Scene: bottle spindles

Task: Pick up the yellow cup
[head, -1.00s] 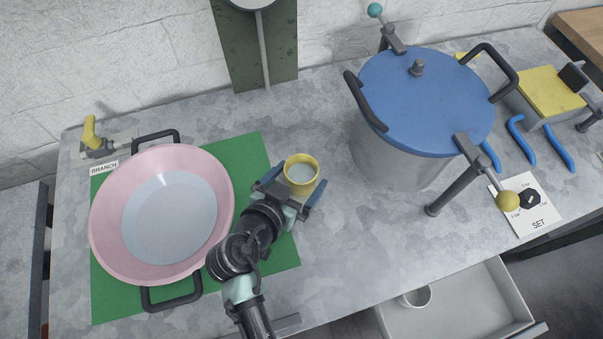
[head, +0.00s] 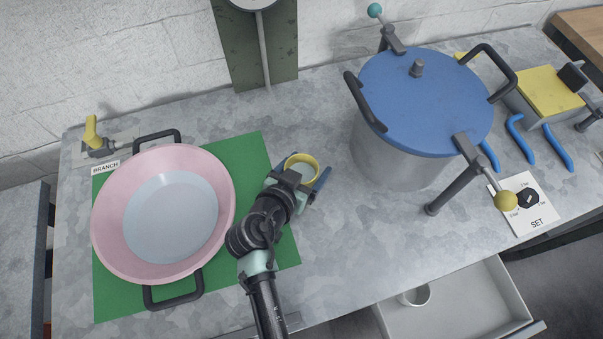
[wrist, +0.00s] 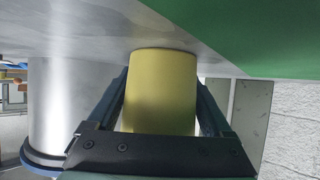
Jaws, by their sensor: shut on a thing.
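The yellow cup (head: 302,160) is at the right edge of the green mat, beside the pink pan, with a pale inside. My gripper (head: 306,176) is around it, one blue finger on each side. In the wrist view the yellow cup (wrist: 160,92) fills the space between the fingers of my gripper (wrist: 163,100), which is shut on it. In the head view my wrist hides the near part of the cup. I cannot tell whether the cup touches the table or is slightly above it.
A pink pan (head: 112,220) with dark handles lies on the green mat (head: 265,245) to the left. A large pot with a blue lid (head: 425,105) stands to the right, with clamps beside it. An open drawer (head: 455,315) holds a white cup (head: 415,296). Bare table lies between cup and pot.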

